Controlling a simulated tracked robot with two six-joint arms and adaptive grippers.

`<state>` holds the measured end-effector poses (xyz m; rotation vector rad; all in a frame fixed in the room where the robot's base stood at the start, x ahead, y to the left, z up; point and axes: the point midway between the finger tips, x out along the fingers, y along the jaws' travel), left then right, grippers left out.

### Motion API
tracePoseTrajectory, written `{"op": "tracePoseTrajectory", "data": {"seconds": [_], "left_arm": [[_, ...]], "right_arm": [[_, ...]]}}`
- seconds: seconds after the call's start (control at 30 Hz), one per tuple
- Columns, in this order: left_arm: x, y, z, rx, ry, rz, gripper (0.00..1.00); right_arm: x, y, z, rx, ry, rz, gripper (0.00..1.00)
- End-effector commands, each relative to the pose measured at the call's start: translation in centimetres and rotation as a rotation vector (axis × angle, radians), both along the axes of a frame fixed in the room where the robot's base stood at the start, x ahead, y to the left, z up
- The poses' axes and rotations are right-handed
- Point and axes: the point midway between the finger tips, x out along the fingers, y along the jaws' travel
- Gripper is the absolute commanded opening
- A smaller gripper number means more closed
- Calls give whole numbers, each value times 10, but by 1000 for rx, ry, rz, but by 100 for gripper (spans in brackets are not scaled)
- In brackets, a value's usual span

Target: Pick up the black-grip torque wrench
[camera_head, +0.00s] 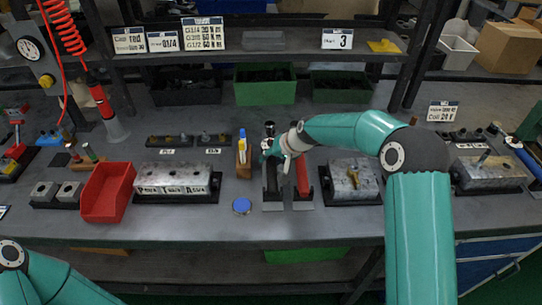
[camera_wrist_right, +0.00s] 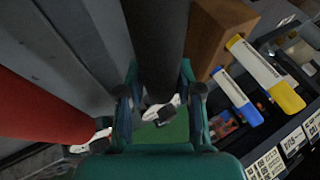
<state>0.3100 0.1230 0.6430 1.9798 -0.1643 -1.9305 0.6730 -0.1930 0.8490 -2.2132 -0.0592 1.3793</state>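The black-grip torque wrench (camera_wrist_right: 157,40) stands upright in a dark holder (camera_head: 274,206) on the bench. Its black grip fills the upper middle of the right wrist view. My right gripper (camera_head: 276,148) is at the top of this wrench in the head view. My left gripper is out of view.
A wooden block with markers (camera_head: 243,160) stands just left of the wrenches. A valve block (camera_head: 353,180) is to the right, another (camera_head: 175,180) to the left. A red bin (camera_head: 107,192) and a blue disc (camera_head: 242,205) are on the bench. A shelf (camera_head: 260,52) hangs above.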

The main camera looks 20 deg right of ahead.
Motion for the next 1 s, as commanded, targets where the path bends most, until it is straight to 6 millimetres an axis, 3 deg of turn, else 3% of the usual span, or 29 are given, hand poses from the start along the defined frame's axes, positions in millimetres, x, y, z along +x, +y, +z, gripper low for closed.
{"op": "tracePoseTrajectory", "data": {"seconds": [0.03,0.17,0.73,1.0], "left_arm": [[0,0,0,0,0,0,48],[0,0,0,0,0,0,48],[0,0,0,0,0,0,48],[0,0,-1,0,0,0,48]], "right_arm": [[0,0,0,0,0,0,22],[0,0,0,0,0,0,1],[1,0,8,0,-5,1,0],[2,1,39,-1,-11,1,0]]}}
